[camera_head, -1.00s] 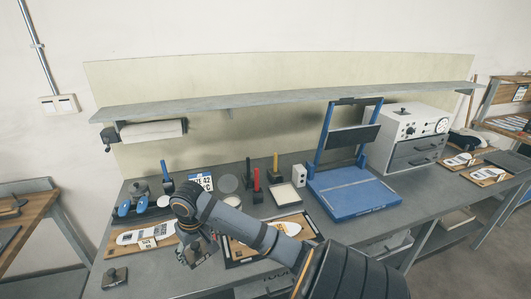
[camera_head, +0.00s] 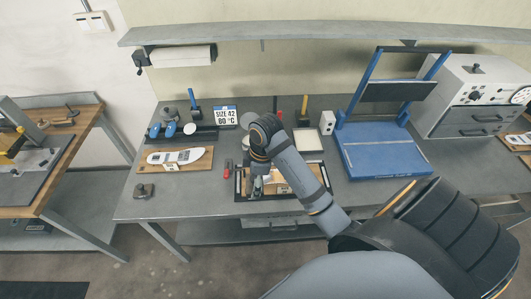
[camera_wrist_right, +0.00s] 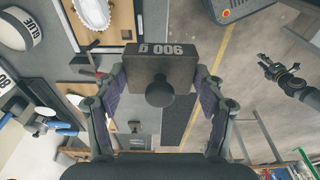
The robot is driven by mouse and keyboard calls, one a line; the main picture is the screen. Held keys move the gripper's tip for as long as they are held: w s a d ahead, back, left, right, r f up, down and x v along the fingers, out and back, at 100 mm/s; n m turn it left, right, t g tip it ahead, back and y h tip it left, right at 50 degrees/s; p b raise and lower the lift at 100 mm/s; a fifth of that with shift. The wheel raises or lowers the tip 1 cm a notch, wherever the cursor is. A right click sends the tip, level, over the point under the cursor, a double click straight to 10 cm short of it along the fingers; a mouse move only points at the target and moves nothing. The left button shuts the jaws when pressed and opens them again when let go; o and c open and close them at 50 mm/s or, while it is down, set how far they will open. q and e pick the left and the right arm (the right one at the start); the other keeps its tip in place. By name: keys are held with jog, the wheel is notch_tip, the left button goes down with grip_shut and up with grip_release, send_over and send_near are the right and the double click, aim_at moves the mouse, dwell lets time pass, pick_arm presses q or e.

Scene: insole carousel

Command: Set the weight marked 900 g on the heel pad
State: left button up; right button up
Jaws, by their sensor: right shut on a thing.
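My right gripper (camera_head: 262,186) is over the dark-framed tray (camera_head: 240,184) near the bench's front edge. A white insole (camera_head: 175,157) lies on a wooden board to the left. I cannot make out the heel pad for sure; my arm covers part of the tray. What looks like my left gripper (camera_wrist_right: 282,74) shows at the right of the wrist view, jaws unclear.
A small dark weight (camera_head: 144,191) stands at the bench's front left. A blue press (camera_head: 380,155) and a white oven (camera_head: 480,95) are at the right.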

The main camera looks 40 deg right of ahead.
jog(key=w+d+f+b, duration=0.8)
jog(key=b, duration=0.4)
jog(key=shift+w+f, duration=0.1)
jog(key=shift+w, duration=0.05)
jog(key=shift+w+d+f, duration=0.2)
jog(key=shift+w+d, duration=0.1)
jog(key=shift+w+d+f, duration=0.1)
jog(key=shift+f, duration=0.2)
jog(key=shift+w+d+f+p, duration=0.1)
jog(key=shift+f+p, duration=0.35)
jog(key=shift+f, duration=1.2)
jog(key=o, duration=1.8)
jog(key=shift+f, duration=0.1)
jog(key=shift+o, duration=0.2)
